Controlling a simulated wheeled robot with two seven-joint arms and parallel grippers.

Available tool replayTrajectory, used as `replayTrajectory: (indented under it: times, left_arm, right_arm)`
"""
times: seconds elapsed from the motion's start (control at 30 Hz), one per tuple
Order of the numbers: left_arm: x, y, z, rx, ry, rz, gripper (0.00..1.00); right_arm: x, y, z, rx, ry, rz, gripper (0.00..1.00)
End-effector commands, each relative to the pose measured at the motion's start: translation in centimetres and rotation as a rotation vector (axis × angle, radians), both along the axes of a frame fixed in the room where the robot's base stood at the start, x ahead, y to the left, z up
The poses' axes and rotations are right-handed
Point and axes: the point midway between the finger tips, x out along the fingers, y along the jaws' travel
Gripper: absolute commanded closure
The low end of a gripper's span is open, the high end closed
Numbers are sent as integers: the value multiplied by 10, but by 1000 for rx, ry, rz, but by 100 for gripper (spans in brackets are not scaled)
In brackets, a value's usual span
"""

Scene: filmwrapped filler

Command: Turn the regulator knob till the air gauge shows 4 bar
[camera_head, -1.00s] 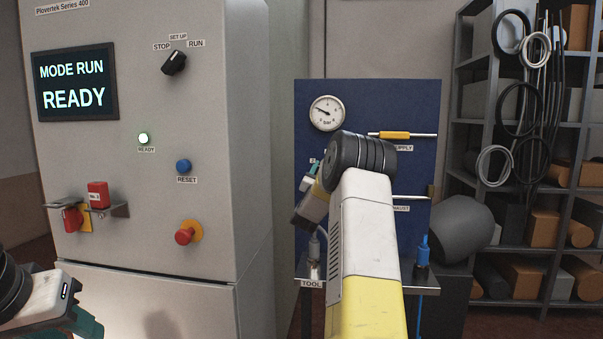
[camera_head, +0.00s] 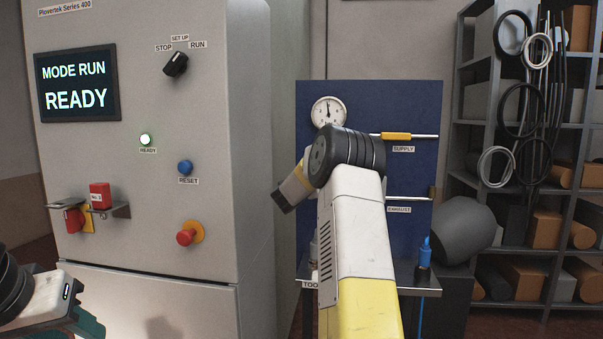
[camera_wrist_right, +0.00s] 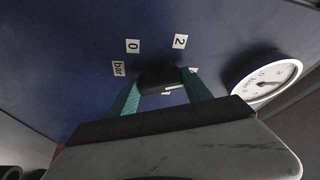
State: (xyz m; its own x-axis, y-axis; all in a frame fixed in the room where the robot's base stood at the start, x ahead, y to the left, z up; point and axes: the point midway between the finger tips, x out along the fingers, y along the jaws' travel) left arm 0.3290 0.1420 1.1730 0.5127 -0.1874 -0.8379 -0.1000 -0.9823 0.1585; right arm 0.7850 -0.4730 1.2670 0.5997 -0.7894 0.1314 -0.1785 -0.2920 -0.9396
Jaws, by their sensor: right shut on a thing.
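The air gauge (camera_head: 329,111) is a round white dial at the top of the blue panel (camera_head: 385,105). Its dark needle points almost straight up; the numbers are too small to read surely. The gauge also shows in the right wrist view (camera_wrist_right: 267,80). In that view my right gripper (camera_wrist_right: 162,86) has its teal fingers shut on the dark regulator knob (camera_wrist_right: 160,76), beside labels "0", "2" and "bar". In the head view my right arm hides the knob and fingers. My left gripper (camera_head: 88,324) is partly cut off at the lower left, away from the panel.
Supply (camera_head: 396,136) and exhaust fittings sit on the panel. A shelf (camera_head: 478,110) stands at right.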

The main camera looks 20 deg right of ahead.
Motion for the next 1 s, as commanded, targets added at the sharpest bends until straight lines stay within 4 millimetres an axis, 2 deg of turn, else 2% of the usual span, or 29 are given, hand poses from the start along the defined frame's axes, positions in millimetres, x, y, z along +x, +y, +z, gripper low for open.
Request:
replayTrajectory:
  times: [0.3, 0.73, 0.77, 0.8, 0.87, 1.0]
  left_arm:
    - [0, 0, 0, 0, 0, 0, 64]
    - [0, 0, 0, 0, 0, 0, 64]
    - [0, 0, 0, 0, 0, 0, 64]
    - [0, 0, 0, 0, 0, 0, 64]
    - [0, 0, 0, 0, 0, 0, 64]
    - [0, 0, 0, 0, 0, 0, 64]
  right_arm:
    - [0, 0, 0, 71, -41, 0, 83]
    - [0, 0, -1, 76, -44, -1, 83]
    - [0, 0, -1, 76, -44, -1, 39]
    - [0, 0, 0, 76, -44, -1, 31]
    - [0, 0, 0, 76, -44, -1, 21]
    - [0, 0, 0, 75, -44, -1, 21]
